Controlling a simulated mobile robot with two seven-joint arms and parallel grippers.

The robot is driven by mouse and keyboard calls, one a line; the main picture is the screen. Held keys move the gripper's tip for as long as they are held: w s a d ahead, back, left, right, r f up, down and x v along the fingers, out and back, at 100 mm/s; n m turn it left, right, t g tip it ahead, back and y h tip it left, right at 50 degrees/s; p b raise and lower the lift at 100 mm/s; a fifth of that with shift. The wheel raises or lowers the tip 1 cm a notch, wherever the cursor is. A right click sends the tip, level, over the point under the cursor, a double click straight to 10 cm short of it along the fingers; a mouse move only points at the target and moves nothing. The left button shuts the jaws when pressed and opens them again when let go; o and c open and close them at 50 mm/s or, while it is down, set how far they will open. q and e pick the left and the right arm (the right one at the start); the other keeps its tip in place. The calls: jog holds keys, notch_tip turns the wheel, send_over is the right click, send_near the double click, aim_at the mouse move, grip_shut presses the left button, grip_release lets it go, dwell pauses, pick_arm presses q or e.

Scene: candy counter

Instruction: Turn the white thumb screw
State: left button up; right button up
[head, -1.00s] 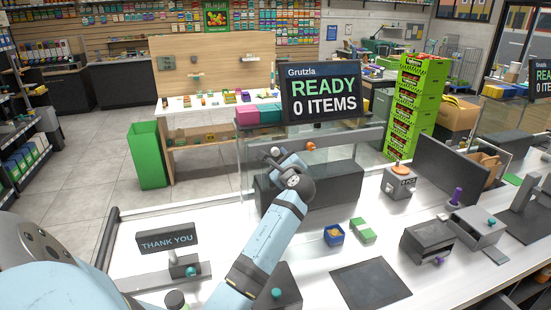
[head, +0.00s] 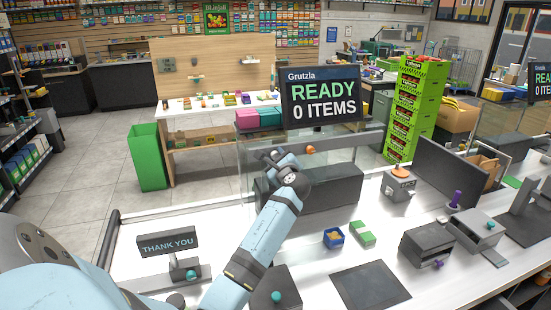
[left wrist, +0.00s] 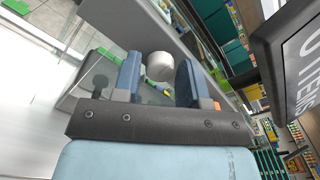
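The white thumb screw (left wrist: 160,66) shows in the left wrist view as a rounded pale knob between the two blue-grey fingers of my left gripper (left wrist: 160,76). The fingers stand apart, one on each side of it, very close to its sides; I cannot tell whether they touch it. In the head view my left gripper (head: 268,156) is at the grey fixture below the display, and its fingers mostly hide the screw. My right gripper is not in view.
The display (head: 321,95) stands just behind my left gripper. An orange knob (head: 310,150) is close by on the right. A blue box (head: 333,238) and a green box (head: 362,233) sit on the counter. The "THANK YOU" sign (head: 167,242) stands left of my arm.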

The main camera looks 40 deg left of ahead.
pick_arm(q)
jog(key=shift+p+v, duration=0.6)
jog(key=shift+v, duration=0.8)
jog(key=shift+p+v, duration=0.35)
jog(key=shift+v, duration=0.8)
